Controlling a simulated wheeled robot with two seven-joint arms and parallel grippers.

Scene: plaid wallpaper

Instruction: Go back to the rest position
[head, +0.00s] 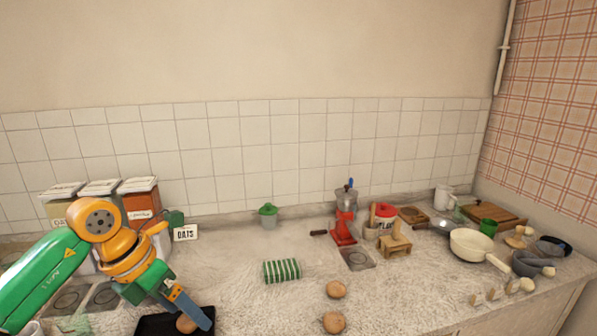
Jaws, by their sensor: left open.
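My left gripper (190,308) is at the lower left, at the end of my green and orange arm, pointing down and right. It is open. Its blue-grey finger is over a black tray (150,325) at the bottom edge of the picture. A round brown item (186,324) shows beside the finger and is partly hidden by it; I cannot tell whether they touch. My right gripper is not in view.
Storage boxes (140,203) stand behind my left arm. A green-striped roll (282,270) and two round brown items (336,290) lie mid-counter. A red grinder (344,225), wooden stand (394,240) and white pan (472,244) are to the right. The counter's front middle has free room.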

